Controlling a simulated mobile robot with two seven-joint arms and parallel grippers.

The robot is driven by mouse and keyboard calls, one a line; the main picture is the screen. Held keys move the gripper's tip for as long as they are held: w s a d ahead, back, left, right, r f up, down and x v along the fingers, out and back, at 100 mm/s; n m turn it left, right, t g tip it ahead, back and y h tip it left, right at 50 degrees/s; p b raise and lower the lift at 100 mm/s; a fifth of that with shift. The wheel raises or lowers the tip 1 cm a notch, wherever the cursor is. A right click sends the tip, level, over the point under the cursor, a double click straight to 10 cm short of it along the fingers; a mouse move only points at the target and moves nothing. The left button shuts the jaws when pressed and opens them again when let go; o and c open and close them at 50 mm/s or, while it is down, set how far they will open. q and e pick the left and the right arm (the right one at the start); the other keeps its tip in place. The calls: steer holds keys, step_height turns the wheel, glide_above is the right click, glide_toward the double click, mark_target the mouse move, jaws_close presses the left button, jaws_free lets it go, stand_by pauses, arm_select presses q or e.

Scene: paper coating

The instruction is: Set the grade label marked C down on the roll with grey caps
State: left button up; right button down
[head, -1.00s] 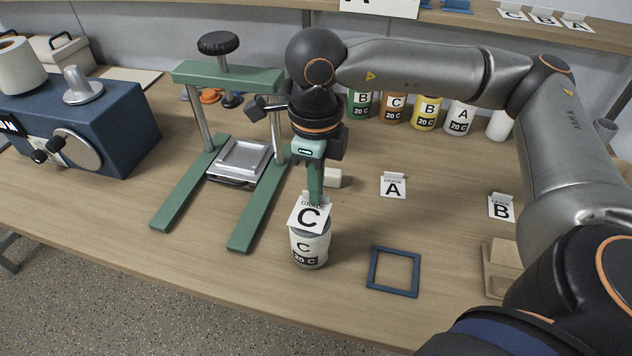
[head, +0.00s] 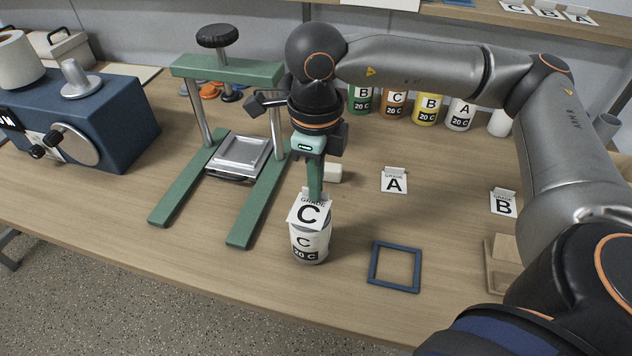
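The grade label marked C (head: 309,212) is a white card, held tilted by my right gripper (head: 314,190) with its green fingers shut on its upper tab. The card is right over the top of a white roll (head: 310,243) marked C and 20 C, which stands upright near the table's front. The card hides most of the roll's top, so the cap is largely hidden; the visible rim looks grey. I cannot tell whether the card touches the roll. My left gripper is not in view.
Label A (head: 394,181) and label B (head: 503,204) stand to the right. A blue square frame (head: 372,266) lies at front right. A green press (head: 262,205) stands left of the gripper. Several coloured rolls line the back, including a yellow one (head: 428,108).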

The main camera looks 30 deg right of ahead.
steer(key=c, duration=1)
jaws_free()
step_height(320, 180, up, 13)
steer(key=shift+f+p, duration=0.2)
steer(key=shift+p, duration=0.15)
